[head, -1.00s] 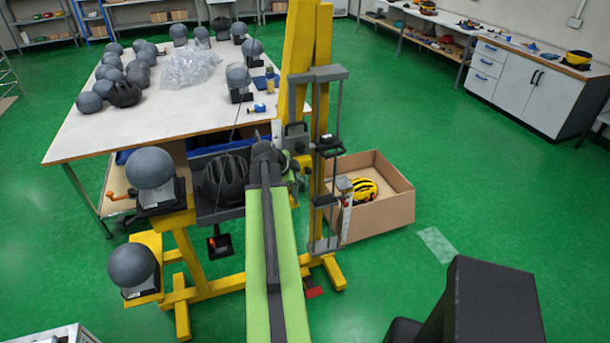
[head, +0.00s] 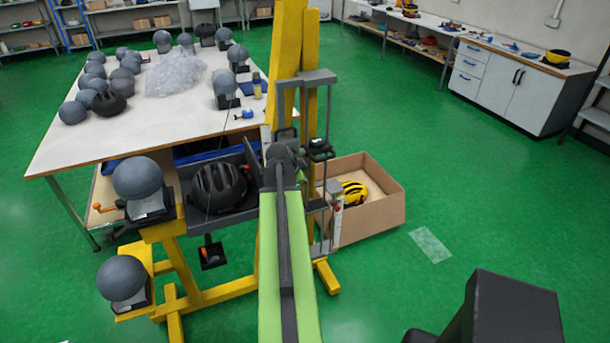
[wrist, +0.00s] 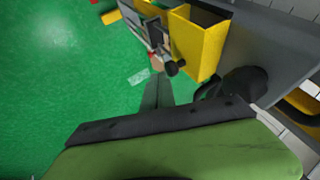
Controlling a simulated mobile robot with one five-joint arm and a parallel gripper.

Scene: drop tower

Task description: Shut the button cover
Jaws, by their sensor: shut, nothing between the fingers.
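My gripper (wrist: 158,92) shows in the wrist view as two grey fingers lying together, with nothing between them. A dark round knob (wrist: 172,67) is just beyond the fingertips; I cannot tell whether they touch. In the head view my arm reaches forward to the yellow drop tower (head: 290,60), and its end hides the fingers. A small dark box with an orange-red spot (head: 211,254) hangs below the helmet platform, left of my arm. I cannot tell for sure which part is the button cover, or whether it is open.
A black helmet (head: 217,187) sits on the tower's platform. Grey headforms stand on the tower's left side (head: 137,178). A cardboard box (head: 370,228) with a yellow helmet (head: 354,193) is to the right. A white table (head: 60,143) stands behind.

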